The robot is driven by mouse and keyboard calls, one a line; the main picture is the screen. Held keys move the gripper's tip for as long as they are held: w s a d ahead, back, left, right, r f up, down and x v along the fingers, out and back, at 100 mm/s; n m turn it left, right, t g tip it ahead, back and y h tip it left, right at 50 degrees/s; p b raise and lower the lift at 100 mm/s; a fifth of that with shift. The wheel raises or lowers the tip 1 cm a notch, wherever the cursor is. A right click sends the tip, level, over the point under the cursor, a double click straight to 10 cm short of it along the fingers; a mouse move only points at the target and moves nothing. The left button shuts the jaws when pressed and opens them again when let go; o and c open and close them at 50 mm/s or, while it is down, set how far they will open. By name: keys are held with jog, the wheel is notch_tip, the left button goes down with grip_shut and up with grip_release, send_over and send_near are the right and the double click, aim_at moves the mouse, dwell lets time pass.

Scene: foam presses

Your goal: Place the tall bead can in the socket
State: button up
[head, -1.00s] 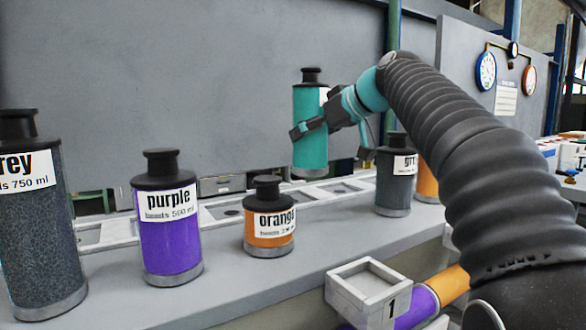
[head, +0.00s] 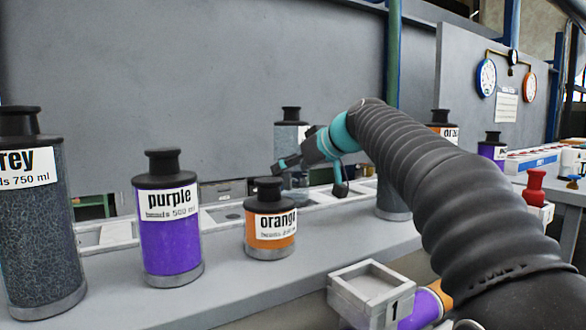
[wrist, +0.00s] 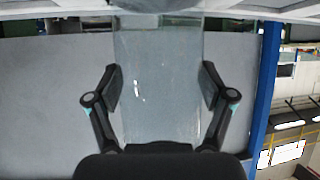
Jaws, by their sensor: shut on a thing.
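My gripper (head: 288,165) is shut on a can (head: 290,136) with a black cap and a clear, greyish body. The can is upright at the white rail (head: 112,236) at the back of the bench. A bit of white label shows at its right side. The can's lower part looks see-through; I cannot tell whether its base rests in a square opening of the rail or hangs just above. In the wrist view the clear can body (wrist: 158,85) stands between the two fingers. No beads can be made out in it.
A large grey can (head: 35,225), a purple can (head: 170,235) and a short orange can (head: 270,230) stand on the bench at left. A dark can (head: 393,203) stands partly behind my arm. A tray marked 1 (head: 345,292) is at the front.

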jog(key=o, duration=1.3)
jog(key=shift+o, duration=0.2)
jog(key=v, duration=1.2)
